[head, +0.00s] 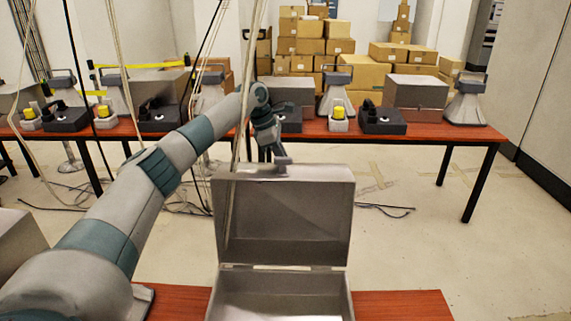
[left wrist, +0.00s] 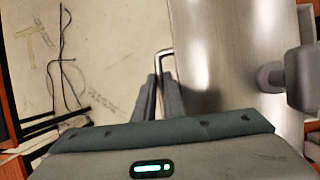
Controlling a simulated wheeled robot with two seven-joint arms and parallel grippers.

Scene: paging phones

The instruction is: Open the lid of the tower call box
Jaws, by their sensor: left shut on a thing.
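The grey metal call box (head: 281,290) stands on the red-brown table in front of me. Its lid (head: 290,215) is raised, standing roughly upright on the hinge side, and the open inside shows. My left gripper (head: 282,162) is at the lid's upper edge. In the left wrist view its two fingers (left wrist: 161,84) are closed around a thin metal handle (left wrist: 162,54) beside the lid's brushed metal face (left wrist: 225,60). The fingertips are small in the head view. My right gripper is not in view.
My near table (head: 405,305) has clear room right of the box. A long table (head: 440,134) behind carries black phones (head: 383,118), grey horn speakers (head: 467,103) and another grey box (head: 416,92). Cartons (head: 305,45) are stacked at the back. Cables hang at left.

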